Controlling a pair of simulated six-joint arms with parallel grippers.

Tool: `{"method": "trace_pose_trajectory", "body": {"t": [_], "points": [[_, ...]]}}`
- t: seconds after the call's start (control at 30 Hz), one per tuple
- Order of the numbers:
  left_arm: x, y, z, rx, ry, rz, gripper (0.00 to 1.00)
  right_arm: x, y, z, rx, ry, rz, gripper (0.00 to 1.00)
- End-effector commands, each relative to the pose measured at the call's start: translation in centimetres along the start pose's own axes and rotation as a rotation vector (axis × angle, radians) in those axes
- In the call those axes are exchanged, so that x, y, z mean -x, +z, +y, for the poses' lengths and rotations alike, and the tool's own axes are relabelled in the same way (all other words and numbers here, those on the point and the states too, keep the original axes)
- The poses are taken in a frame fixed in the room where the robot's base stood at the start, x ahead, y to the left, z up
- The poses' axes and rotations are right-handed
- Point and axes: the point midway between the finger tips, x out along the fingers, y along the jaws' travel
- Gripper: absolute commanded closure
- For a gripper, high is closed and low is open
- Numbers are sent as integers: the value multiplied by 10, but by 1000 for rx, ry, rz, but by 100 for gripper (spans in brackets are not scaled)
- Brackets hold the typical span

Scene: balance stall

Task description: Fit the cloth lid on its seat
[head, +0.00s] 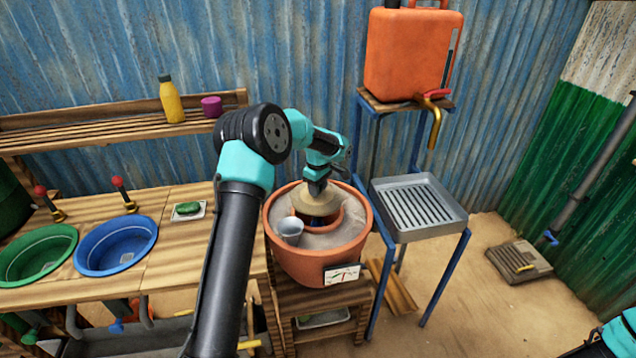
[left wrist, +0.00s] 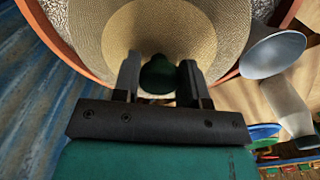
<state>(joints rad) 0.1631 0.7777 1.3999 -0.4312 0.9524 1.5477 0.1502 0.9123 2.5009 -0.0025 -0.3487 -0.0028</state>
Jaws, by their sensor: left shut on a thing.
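The cloth lid (head: 312,204) is a tan woven disc with a dark green knob (left wrist: 158,72). My left gripper (head: 318,186) is shut on the knob, and the lid (left wrist: 205,35) fills the middle of the left wrist view. In the head view the lid is over the inner clay pot (head: 339,222), whose rim shows below it at the right. A dark gap shows between lid and rim, so the lid looks raised above the seat. The far rim is hidden by lid and gripper. My right gripper is out of view.
The large clay pot (head: 313,267) holds sand around the inner pot, with a grey cup (head: 289,230) at its left front. A metal rack tray (head: 418,205) stands to the right. Green (head: 38,253) and blue (head: 116,246) basins are left. An orange jerrycan (head: 410,55) stands behind.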

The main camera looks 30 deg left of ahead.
Motion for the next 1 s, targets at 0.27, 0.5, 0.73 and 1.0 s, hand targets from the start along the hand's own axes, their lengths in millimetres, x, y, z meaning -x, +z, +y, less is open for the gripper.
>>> {"method": "trace_pose_trajectory", "body": {"t": [0.27, 0.5, 0.73, 1.0], "points": [[-22, 0, 0, -1, -1, 0, 80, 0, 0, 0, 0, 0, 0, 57], [-39, 0, 0, -1, -1, -1, 80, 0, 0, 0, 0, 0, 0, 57], [-44, 0, 0, -1, 1, 0, 80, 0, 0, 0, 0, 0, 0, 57], [-44, 0, 0, -1, 1, 0, 80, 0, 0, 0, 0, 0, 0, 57]]}}
